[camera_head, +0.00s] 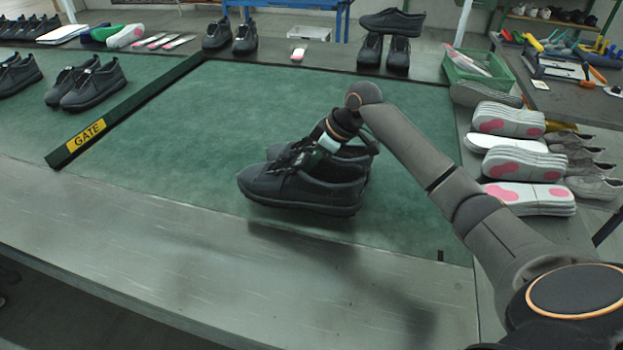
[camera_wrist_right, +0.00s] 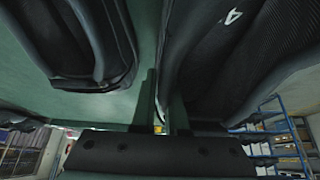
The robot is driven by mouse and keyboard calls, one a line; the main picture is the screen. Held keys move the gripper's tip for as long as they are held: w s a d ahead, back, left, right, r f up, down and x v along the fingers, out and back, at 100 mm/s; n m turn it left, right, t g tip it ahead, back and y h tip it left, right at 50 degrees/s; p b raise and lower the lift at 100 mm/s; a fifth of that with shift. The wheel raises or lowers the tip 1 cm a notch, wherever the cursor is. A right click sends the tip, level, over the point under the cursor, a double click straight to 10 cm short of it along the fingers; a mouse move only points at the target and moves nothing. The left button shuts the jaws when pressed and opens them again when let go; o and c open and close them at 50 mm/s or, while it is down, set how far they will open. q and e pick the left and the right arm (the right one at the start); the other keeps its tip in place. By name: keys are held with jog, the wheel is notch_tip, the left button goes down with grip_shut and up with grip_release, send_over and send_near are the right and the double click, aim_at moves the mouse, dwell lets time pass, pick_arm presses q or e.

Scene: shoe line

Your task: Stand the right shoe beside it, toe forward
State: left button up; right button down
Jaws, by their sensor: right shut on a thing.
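Two black lace-up shoes stand close side by side on the green mat area, both toes pointing left in the head view. My right gripper (camera_head: 322,150) reaches down to the opening of the nearer shoe (camera_head: 290,190). In the wrist view, its fingers (camera_wrist_right: 163,95) are shut on the upper edge of that shoe (camera_wrist_right: 225,60), which has a white mark inside. A dark shadow lies apart below the nearer shoe, so it seems slightly raised. The farther shoe (camera_head: 353,153) is partly hidden behind it; in the wrist view it is at the left (camera_wrist_right: 85,40). My left gripper is not in view.
A black bar labelled GATE (camera_head: 88,136) crosses the green mat (camera_head: 220,115) at the left, with more black shoes (camera_head: 90,83) beyond it. White and pink insoles (camera_head: 510,120) and a green crate (camera_head: 478,70) are at the right. The mat's middle is clear.

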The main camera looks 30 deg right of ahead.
aim_at(312, 177)
jog(key=shift+w+d+f, duration=0.1)
jog(key=shift+d+f, duration=0.1)
jog(key=shift+d, duration=0.05)
jog(key=f, duration=0.3)
jog(key=shift+d+f+b, duration=0.2)
jog(key=shift+f+b, duration=0.1)
jog(key=shift+b, duration=0.1)
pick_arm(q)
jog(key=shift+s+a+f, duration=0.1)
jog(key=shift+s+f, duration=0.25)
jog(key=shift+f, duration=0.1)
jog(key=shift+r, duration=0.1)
pick_arm(e)
jog(key=c, duration=0.9)
grip_release()
jog(key=shift+c, duration=0.2)
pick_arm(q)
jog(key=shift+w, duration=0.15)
pick_arm(e)
jog(key=shift+r, duration=0.1)
pick_arm(q)
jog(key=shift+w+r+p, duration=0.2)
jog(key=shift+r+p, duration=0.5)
jog(key=shift+p, duration=0.2)
pick_arm(e)
jog(key=v, duration=1.2)
